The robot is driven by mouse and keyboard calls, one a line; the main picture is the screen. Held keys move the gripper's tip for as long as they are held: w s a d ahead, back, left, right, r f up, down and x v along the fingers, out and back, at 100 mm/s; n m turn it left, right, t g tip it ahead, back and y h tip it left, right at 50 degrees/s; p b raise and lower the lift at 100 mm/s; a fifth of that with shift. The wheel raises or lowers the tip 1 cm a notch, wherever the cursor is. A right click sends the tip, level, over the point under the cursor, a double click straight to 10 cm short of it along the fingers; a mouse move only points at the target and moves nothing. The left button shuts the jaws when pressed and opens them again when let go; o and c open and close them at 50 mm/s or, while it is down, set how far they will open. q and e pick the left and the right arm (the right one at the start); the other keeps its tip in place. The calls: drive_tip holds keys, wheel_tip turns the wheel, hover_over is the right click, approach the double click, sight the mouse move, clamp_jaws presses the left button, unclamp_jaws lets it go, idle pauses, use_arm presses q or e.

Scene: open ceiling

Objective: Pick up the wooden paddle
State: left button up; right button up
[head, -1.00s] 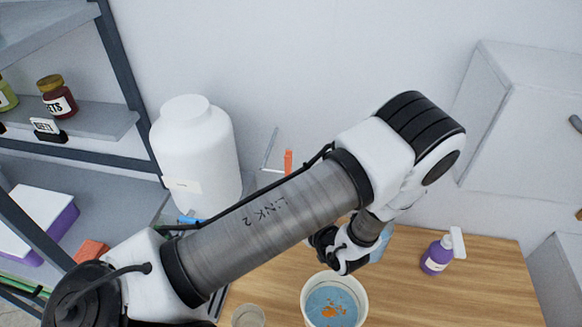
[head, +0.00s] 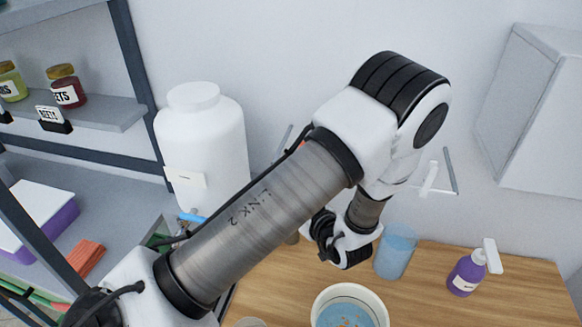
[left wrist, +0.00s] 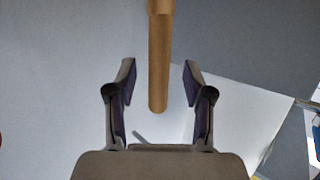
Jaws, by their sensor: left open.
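The wooden paddle (left wrist: 159,62) shows in the left wrist view as a round brown handle coming down from the top edge. Its rounded lower end lies between the two fingers of my left gripper (left wrist: 159,67), with a gap on each side. The gripper is open and holds nothing. The rest of the paddle is out of frame. I cannot make out the paddle in the head view, where my left arm covers much of the middle. My right gripper is not in view.
On the wooden table (head: 420,300) are a white bowl (head: 318,304) with orange bits in blue, a blue cup (head: 396,252) and a purple spray bottle (head: 466,274). A large white jug (head: 205,140) stands left, beside grey shelving (head: 125,112) with jars.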

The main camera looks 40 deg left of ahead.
use_arm(q)
drive_tip(key=shift+x, duration=1.2)
drive_tip(key=shift+d, duration=0.2)
drive_tip(key=shift+d+r, duration=0.1)
drive_tip(key=c, duration=0.6)
clamp_jaws()
